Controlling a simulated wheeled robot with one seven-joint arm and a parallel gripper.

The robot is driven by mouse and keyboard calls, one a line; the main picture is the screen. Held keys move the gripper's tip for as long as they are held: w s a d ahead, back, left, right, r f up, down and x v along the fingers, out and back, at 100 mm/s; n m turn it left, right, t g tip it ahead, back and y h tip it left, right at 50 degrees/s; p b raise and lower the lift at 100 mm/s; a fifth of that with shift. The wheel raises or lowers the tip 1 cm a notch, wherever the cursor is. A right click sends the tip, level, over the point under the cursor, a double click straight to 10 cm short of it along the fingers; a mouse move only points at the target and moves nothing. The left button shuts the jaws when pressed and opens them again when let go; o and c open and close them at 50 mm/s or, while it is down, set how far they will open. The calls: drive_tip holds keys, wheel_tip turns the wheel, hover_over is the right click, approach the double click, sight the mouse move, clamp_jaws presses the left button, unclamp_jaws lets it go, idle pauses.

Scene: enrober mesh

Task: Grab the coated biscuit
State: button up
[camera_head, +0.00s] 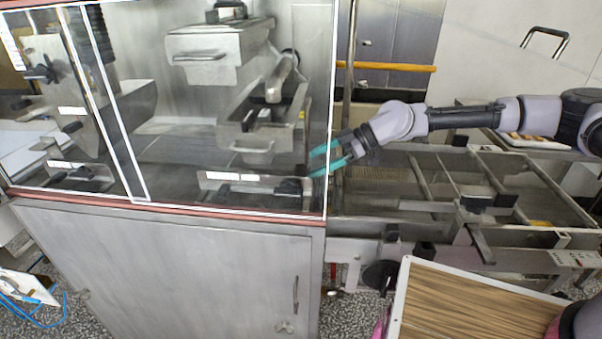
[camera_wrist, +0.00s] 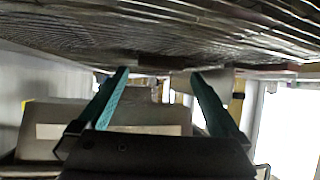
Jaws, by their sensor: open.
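My gripper (camera_head: 318,161) is open, its two teal fingers pointing left at the right edge of the glazed enrober cabinet (camera_head: 170,210). In the wrist view my gripper (camera_wrist: 160,74) shows its fingers spread with nothing held between them. A grey metal mesh or ribbed surface (camera_wrist: 170,25) spans the top of that view. A small dark brown patch (camera_wrist: 153,62) lies at its edge, beyond and between the fingertips; I cannot tell whether it is the coated biscuit. No coated biscuit can be made out clearly in the head view.
A metal conveyor frame (camera_head: 430,215) with crossbars lies right of the cabinet, below my arm. A yellow bar (camera_head: 395,67) runs behind it. A tray with light brown pieces (camera_head: 535,141) stands at right. A wood-grain board with a white rim (camera_head: 470,300) is at the front.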

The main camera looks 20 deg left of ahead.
drive_tip(key=x, duration=0.2)
drive_tip(key=shift+s+a+f, duration=0.15)
drive_tip(key=shift+a+f, duration=0.05)
drive_tip(key=shift+a, duration=0.1)
drive_tip(key=c, duration=0.8)
drive_tip(key=shift+c, duration=0.3)
drive_tip(key=shift+r, duration=0.15)
